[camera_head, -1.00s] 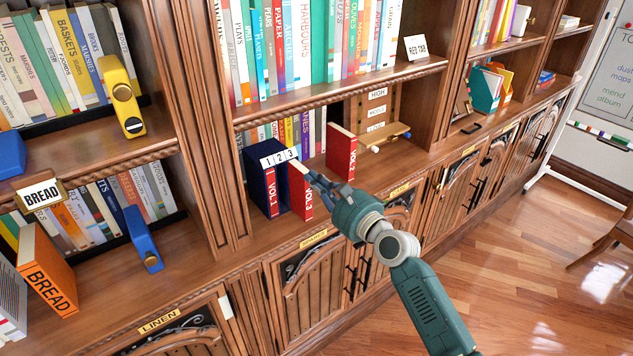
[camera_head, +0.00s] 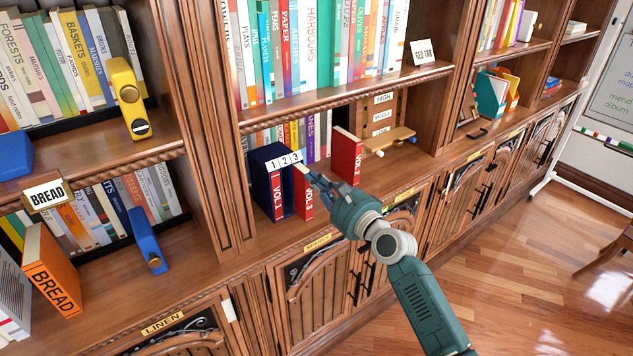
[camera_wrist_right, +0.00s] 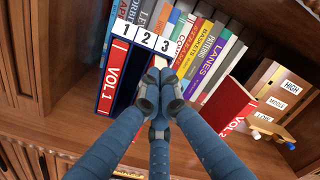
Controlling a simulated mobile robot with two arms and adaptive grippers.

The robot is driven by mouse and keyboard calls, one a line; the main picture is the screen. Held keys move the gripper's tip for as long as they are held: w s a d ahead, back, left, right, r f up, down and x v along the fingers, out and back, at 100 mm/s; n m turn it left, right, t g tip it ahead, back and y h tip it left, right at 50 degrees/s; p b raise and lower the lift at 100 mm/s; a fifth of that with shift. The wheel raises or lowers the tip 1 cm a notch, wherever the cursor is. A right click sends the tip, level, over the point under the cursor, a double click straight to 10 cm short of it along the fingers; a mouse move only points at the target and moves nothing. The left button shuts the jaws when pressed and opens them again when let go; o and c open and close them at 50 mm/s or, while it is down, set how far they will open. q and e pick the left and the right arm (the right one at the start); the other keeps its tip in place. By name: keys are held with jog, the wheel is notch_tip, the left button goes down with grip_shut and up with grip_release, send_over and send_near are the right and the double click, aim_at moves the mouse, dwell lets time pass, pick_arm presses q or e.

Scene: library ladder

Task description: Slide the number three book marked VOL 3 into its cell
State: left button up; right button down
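A dark blue slipcase (camera_head: 264,160) with cells labelled 1, 2, 3 stands on the shelf; it also shows in the right wrist view (camera_wrist_right: 126,97). The red VOL 1 book (camera_head: 277,196) fills cell 1. The red VOL 3 book (camera_head: 307,203) is upright in cell 3, its spine near the case front. My right gripper (camera_head: 306,172) is at its upper spine. In the right wrist view my right gripper (camera_wrist_right: 160,72) has its fingers together against the book, hiding most of it. Whether it sits fully home is unclear. My left gripper is out of view.
The red VOL 2 book (camera_head: 346,158) stands apart, right of the case. A wooden stand (camera_head: 388,137) with pegs and labels is farther right. A row of books (camera_wrist_right: 200,60) is behind the case. The shelf front edge runs below my right gripper.

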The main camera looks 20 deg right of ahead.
jog(key=shift+b+x, duration=0.65)
jog(key=shift+x, duration=1.8)
dwell(0.5)
jog(key=shift+s+d+p, duration=0.25)
jog(key=shift+s+p, duration=0.25)
jog(key=shift+s, duration=0.1)
jog(key=s, duration=0.2)
send_near(307, 172)
jog(key=v, duration=0.3)
jog(key=shift+s+f, duration=0.15)
jog(key=shift+s, duration=0.05)
